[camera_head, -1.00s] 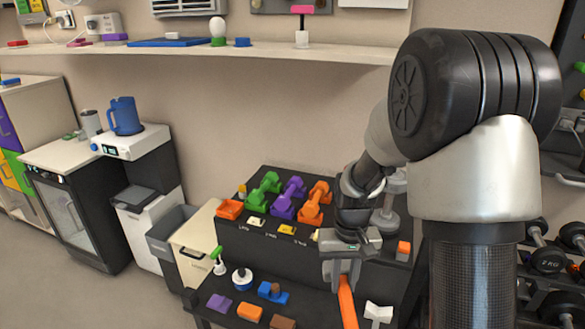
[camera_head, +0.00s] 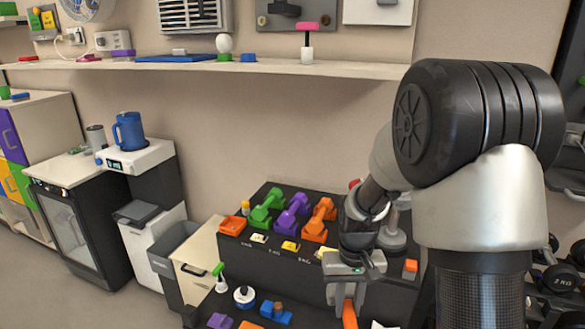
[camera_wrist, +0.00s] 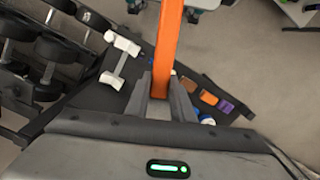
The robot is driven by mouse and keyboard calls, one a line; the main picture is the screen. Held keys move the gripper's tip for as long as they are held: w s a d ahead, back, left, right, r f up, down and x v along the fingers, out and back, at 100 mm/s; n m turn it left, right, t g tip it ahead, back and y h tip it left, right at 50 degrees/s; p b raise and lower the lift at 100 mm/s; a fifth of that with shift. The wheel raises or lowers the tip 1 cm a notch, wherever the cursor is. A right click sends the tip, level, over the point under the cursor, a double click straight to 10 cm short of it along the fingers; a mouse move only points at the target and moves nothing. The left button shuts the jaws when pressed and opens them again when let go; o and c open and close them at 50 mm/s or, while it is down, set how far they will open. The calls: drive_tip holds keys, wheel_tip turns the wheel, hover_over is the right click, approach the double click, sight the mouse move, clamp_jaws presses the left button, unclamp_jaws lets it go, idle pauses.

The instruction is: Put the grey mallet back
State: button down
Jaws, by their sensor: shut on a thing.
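My gripper (camera_head: 347,291) is shut on an orange bar (camera_head: 349,315), which points down past the lower picture edge. In the wrist view my gripper (camera_wrist: 160,92) holds the same orange bar (camera_wrist: 168,40), which runs out of the top of the picture. Its far end is hidden, so I cannot tell whether it is the handle of the grey mallet. No grey mallet head shows clearly. A pale piece with two crossbars (camera_wrist: 122,60) lies on the dark rack, left of the bar in the wrist view.
A pink-headed mallet (camera_head: 315,26) stands on the wall shelf (camera_head: 350,69). More black dumbbells (camera_wrist: 50,48) are at left in the wrist view.

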wheel_tip(320, 180, down, 26)
drive_tip(key=b, duration=2.5)
drive_tip(key=shift+f, duration=0.25)
